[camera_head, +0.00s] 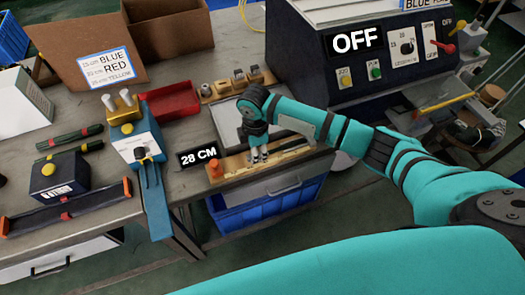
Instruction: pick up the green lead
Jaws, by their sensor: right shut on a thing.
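My right gripper (258,154) points down at the wooden fixture (235,164) beside the "28 CM" display. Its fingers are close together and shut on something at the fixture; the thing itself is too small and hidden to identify. No green lead can be made out clearly. My left gripper is not in view.
An orange knob (215,168) stands at the fixture's left end. A blue-and-white device (134,142), a red tray (170,102) and a black box (57,178) stand to the left. A machine reading "OFF" (358,39) stands behind my right arm. A blue crate (265,207) is below the bench edge.

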